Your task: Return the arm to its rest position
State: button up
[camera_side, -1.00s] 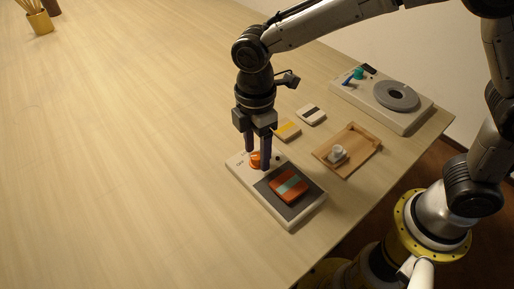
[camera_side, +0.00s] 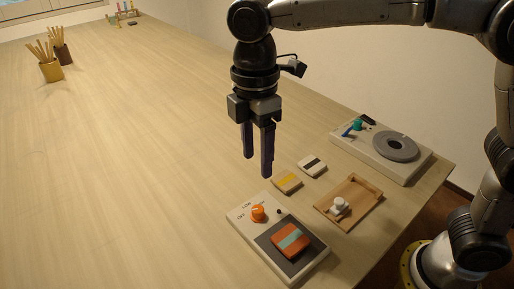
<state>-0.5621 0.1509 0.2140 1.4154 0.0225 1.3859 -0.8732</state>
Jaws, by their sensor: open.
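My gripper (camera_side: 257,165) hangs fingers-down above the table, open and empty. It is raised clear of the white device with an orange knob (camera_side: 258,213), and nothing is between its fingers. An orange tile with a pale green stripe (camera_side: 291,240) lies on the dark pad of that device (camera_side: 243,228). The arm reaches in from the upper right.
A yellow-striped tile (camera_side: 286,181) and a dark-striped tile (camera_side: 312,166) lie behind the device. A wooden tray (camera_side: 362,207) holds a small white piece (camera_side: 339,206). A machine with a grey disc (camera_side: 395,146) stands right. Brush pots (camera_side: 51,71) stand far left. The left table is clear.

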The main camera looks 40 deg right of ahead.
jog(key=shift+r, duration=0.4)
jog(key=s+d+r+m+t, duration=0.1)
jog(key=s+d+r+m, duration=0.2)
jog(key=d, duration=0.4)
jog(key=s+d+r+m+t, duration=0.2)
jog(key=s+d+r, duration=0.15)
jog(key=d, duration=0.35)
jog(key=s+d+f+m+t, duration=0.3)
jog(key=s+d+f+m, duration=0.5)
jog(key=s+m, duration=0.3)
jog(key=shift+f, duration=0.7)
